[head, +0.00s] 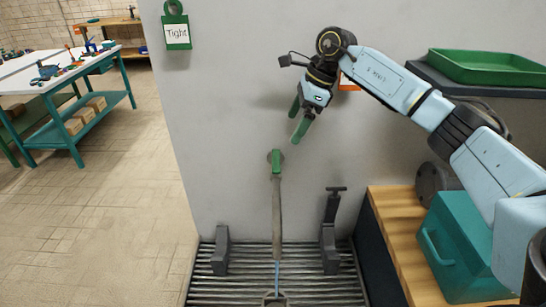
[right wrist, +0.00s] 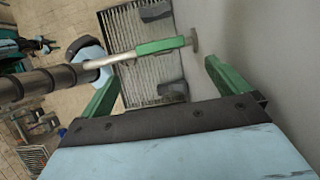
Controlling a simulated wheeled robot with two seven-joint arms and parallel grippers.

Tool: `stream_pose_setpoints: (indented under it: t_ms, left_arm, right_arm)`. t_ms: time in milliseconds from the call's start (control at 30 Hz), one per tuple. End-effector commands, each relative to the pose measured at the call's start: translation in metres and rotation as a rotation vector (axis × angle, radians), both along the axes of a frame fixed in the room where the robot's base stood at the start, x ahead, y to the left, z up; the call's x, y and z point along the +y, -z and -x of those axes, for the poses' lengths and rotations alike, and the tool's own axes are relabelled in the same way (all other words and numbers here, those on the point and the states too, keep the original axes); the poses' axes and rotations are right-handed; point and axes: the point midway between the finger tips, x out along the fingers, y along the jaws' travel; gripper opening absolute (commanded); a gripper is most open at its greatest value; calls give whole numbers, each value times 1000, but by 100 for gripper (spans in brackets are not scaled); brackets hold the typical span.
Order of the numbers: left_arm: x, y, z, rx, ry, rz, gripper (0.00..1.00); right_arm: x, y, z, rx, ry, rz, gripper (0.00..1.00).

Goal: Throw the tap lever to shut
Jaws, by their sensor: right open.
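The tap lever shows in the head view as a green part (head: 276,162) at the wall, with a long grey bar below it running down toward the floor grating. In the right wrist view the green part (right wrist: 160,46) lies beyond the fingers, with a round grey piece at its wall end. My right gripper (head: 298,118) is open and empty, above and slightly right of the lever's green part, apart from it. Its two green fingers also show in the right wrist view (right wrist: 160,78), spread wide. My left gripper is not in view.
A green "Tight" tag (head: 177,32) hangs on the wall at upper left. Dark grey brackets (head: 221,252) stand on the floor grating (head: 320,290) either side of the bar. A teal case (head: 462,245) sits on a wooden top at right, below a shelf with a green tray (head: 485,67).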

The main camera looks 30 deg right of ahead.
Motion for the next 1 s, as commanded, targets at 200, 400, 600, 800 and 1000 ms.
stream_pose_setpoints:
  t_ms: [200, 400, 600, 800, 1000]
  left_arm:
    - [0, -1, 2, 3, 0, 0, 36]
    - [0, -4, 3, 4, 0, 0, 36]
    - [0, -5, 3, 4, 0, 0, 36]
    - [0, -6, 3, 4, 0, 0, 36]
    - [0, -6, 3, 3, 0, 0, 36]
  right_arm:
    - [8, 27, -4, 9, -1, 5, 100]
    - [23, 67, -13, 8, -2, 3, 100]
    - [35, 101, -20, 7, -1, 2, 100]
    - [41, 118, -25, 4, -1, 2, 100]
    - [43, 122, -26, 4, -1, 2, 100]
